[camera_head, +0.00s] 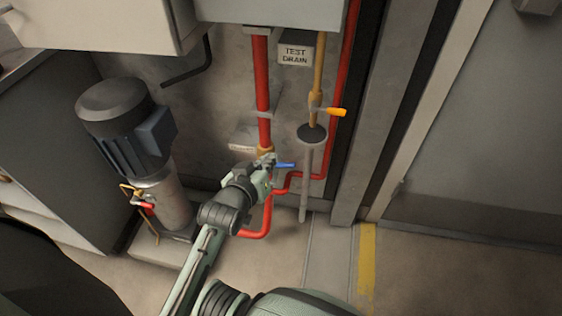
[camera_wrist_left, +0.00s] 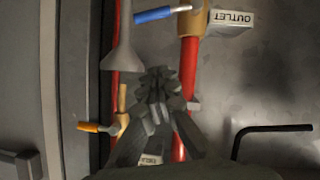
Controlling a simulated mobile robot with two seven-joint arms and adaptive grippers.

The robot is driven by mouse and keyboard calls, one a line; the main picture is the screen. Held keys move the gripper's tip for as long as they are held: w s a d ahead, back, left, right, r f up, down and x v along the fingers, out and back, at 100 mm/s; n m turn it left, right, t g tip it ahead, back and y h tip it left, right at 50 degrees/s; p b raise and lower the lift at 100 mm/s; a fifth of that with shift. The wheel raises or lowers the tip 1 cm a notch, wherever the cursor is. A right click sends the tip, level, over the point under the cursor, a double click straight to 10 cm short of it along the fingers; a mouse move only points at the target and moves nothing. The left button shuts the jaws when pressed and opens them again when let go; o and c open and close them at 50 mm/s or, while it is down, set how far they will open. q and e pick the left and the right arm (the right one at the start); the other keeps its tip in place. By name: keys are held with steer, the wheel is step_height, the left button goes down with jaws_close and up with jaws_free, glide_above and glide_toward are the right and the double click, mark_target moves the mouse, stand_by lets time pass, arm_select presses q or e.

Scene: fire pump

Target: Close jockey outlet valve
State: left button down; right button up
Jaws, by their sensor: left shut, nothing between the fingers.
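The outlet valve's blue lever handle (camera_head: 286,165) points right, crosswise to the vertical red pipe, in the head view. In the left wrist view the blue handle (camera_wrist_left: 162,13) is at the top edge, joined to a brass valve body (camera_wrist_left: 193,20) beside an OUTLET label (camera_wrist_left: 233,18). My left gripper (camera_head: 267,163) is in front of the valve in the head view, close to the handle's inner end, and covers part of the valve. In the left wrist view the gripper (camera_wrist_left: 158,85) is shut and empty, with the handle beyond its fingertips. Contact cannot be told. My right gripper is not seen.
A yellow pipe with an orange lever (camera_head: 336,112) and a grey drain funnel (camera_head: 312,133) stand right of the valve, under a TEST DRAIN sign (camera_head: 295,54). Thin red piping (camera_head: 318,177) runs close by. A pump motor (camera_head: 126,125) stands at left. A grey box overhangs above.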

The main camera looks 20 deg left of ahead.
arm_select(q)
glide_above(278, 164)
step_height(278, 164, down, 3)
steer(key=shift+s+d+f+b, duration=0.15)
steer(key=shift+s+d+f, duration=0.1)
steer(key=shift+f, duration=0.45)
steer(key=shift+s+d+f+b, duration=0.1)
steer(key=shift+s+d+f, duration=0.15)
steer(key=shift+f, duration=0.4)
steer(key=shift+s+d+f+b, duration=0.15)
steer(key=shift+s+d+f, duration=0.1)
steer(key=shift+f, duration=0.45)
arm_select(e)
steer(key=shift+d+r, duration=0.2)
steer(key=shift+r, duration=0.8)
